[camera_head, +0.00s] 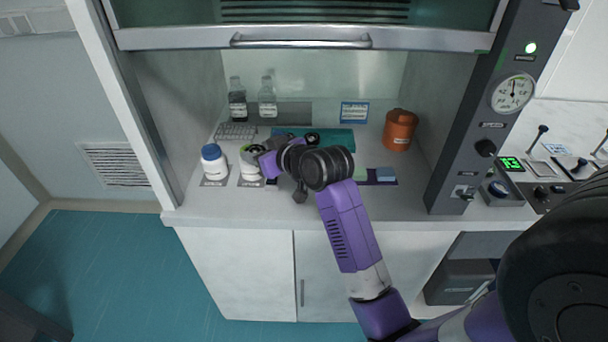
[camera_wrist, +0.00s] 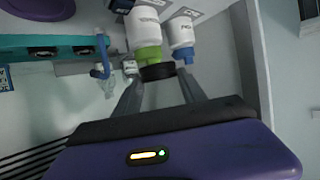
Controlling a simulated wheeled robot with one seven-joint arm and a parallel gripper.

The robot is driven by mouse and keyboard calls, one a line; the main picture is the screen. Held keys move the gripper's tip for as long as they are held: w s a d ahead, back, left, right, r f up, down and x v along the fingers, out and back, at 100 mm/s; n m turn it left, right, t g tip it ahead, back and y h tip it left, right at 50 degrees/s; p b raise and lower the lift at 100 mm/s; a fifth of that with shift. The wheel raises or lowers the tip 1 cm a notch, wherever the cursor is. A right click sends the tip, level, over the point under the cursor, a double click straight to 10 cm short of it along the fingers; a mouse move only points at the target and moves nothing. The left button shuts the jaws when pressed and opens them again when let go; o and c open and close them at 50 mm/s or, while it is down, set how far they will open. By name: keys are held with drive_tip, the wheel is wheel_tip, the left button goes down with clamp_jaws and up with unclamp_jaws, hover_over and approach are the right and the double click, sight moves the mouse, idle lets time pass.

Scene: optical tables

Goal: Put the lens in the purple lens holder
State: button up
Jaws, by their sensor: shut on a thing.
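My gripper (camera_wrist: 160,76) has its two fingers closed around a dark ring-shaped piece, which I take to be the lens (camera_wrist: 158,71). In the wrist view, which looks upside down, this piece lines up with the green cap of a white bottle; I cannot tell whether they touch. In the head view my gripper (camera_head: 258,153) is at the left of the hood worktop, above the white bottle with the green cap (camera_head: 251,173). My arm hides part of the worktop. I cannot make out the purple lens holder with certainty.
A blue-capped white bottle (camera_head: 213,164) stands at left. Two clear bottles, one of them the left one (camera_head: 237,106), are at the back. A teal rack (camera_head: 340,138) lies behind my arm. An orange jar (camera_head: 399,130) stands at right. The hood's raised sash (camera_head: 300,40) is overhead.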

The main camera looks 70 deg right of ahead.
drive_tip(key=s+d+r+m+g+h, duration=0.1)
drive_tip(key=s+d+r+m+h, duration=0.1)
drive_tip(key=s+d+r, duration=0.7)
drive_tip(key=f, duration=0.6)
drive_tip(key=d+f+b, duration=0.1)
drive_tip(key=f, duration=1.3)
drive_tip(key=shift+w+d+f, duration=0.15)
drive_tip(key=shift+w+d, duration=0.05)
drive_tip(key=shift+d, duration=0.1)
drive_tip(key=o, duration=1.3)
drive_tip(key=shift+o, duration=0.4)
drive_tip(key=shift+s+a, duration=0.1)
drive_tip(key=shift+s, duration=0.05)
drive_tip(key=b+v, duration=0.1)
drive_tip(key=v, duration=1)
drive_tip(key=shift+s+a+r, duration=0.2)
